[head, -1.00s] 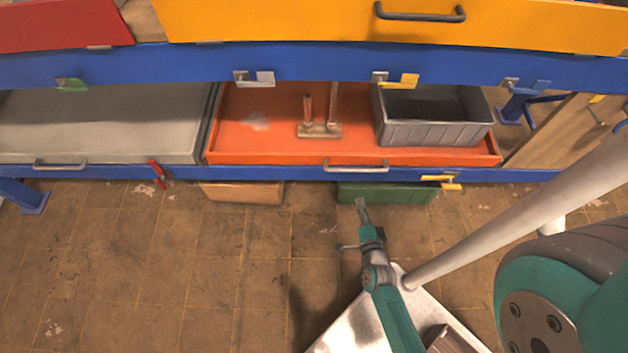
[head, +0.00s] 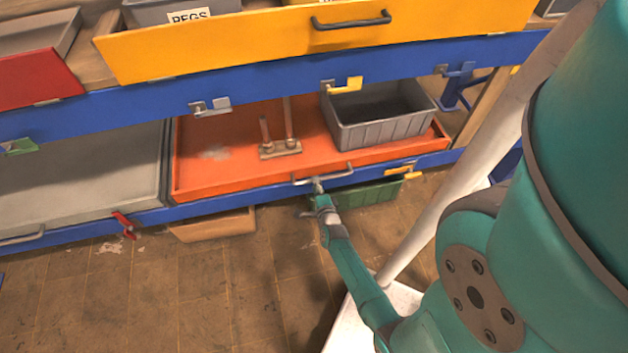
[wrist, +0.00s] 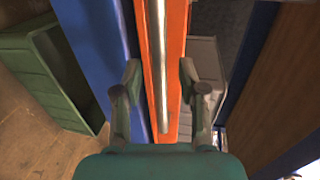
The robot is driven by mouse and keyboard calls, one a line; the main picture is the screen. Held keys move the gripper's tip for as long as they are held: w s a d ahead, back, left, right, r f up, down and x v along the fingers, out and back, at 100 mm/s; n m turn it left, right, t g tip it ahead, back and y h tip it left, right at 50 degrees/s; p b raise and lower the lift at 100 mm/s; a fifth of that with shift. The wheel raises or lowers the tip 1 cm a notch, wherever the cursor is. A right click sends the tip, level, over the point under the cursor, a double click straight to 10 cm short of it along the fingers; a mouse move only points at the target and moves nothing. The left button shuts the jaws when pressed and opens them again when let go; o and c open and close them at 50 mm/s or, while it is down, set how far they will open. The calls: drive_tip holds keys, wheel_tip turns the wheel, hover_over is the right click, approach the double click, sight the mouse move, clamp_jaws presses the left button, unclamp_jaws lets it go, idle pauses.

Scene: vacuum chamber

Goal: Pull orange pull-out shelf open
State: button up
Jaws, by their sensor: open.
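The orange pull-out shelf (head: 225,178) sits in the lower level of the blue rack. Its grey bar handle (head: 335,176) is on the front edge. A grey bin and a wooden-brown tool with upright posts (head: 281,147) stand on the shelf. My gripper (head: 318,184) is at the left part of the handle in the head view. In the wrist view my gripper (wrist: 158,85) is open, with the handle bar (wrist: 158,60) running between its two fingers and the orange front (wrist: 175,40) behind it. Whether the fingers touch the bar cannot be told.
A yellow drawer (head: 300,45) is above. A grey shelf (head: 80,180) is at left. A yellow latch (head: 400,172) and red latch (head: 124,225) sit on the lower blue beam. A green bin (head: 368,193) and a tan box (head: 212,226) are below. Floor in front is clear.

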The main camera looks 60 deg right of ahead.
drive_tip(key=shift+x, duration=1.65)
drive_tip(key=shift+s, duration=0.1)
clamp_jaws()
